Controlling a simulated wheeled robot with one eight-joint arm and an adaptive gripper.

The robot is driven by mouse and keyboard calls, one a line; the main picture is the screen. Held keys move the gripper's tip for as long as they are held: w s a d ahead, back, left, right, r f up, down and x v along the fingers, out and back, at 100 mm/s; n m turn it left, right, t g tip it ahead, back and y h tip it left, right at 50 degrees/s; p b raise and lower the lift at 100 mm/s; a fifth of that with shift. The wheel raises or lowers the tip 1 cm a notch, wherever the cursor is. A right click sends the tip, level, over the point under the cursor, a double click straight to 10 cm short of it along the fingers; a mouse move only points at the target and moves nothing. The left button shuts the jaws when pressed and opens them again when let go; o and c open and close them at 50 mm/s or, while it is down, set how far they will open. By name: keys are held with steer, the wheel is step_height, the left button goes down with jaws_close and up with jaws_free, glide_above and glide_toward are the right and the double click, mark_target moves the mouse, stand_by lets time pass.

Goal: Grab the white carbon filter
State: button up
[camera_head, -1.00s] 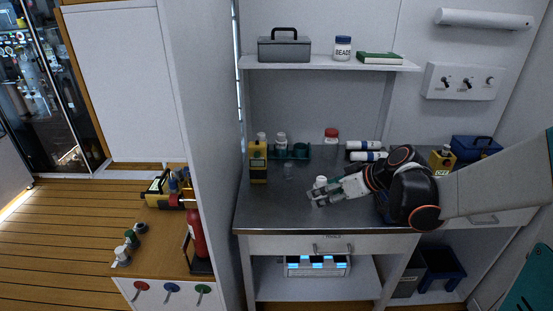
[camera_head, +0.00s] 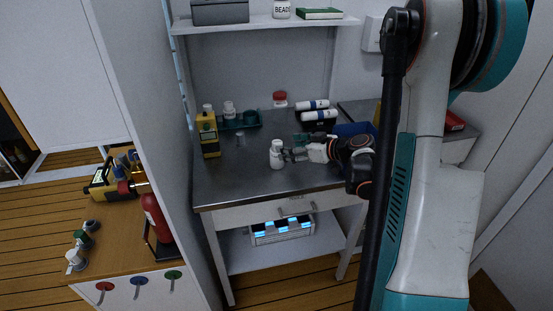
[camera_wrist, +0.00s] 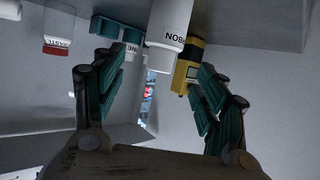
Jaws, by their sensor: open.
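The white carbon filter (camera_head: 277,156) is a white bottle-shaped container with a narrower top, upright on the steel worktop. In the wrist view it (camera_wrist: 170,24) appears upside down at the top, with part of a black label reading "BON". My gripper (camera_head: 296,154) is just right of it in the head view, its fingers pointing towards it. In the wrist view my gripper (camera_wrist: 150,85) is open, with a teal-padded finger on each side and nothing between the pads. The filter's narrow end shows between the fingers' lines; whether it is within their reach is unclear.
A yellow meter (camera_head: 208,134) and a teal tray (camera_head: 247,122) with small bottles stand behind left. A red-capped jar (camera_head: 280,100) and two white cylinders (camera_head: 319,114) are at the back. The worktop's (camera_head: 235,182) front left is clear. A shelf (camera_head: 270,23) hangs above.

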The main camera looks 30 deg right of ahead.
mark_target(277, 154)
steer(key=shift+b+x, duration=1.25)
steer(key=shift+x, duration=2.05)
steer(key=shift+a+r, duration=0.1)
steer(key=shift+r, duration=0.15)
steer(key=c, duration=1.2)
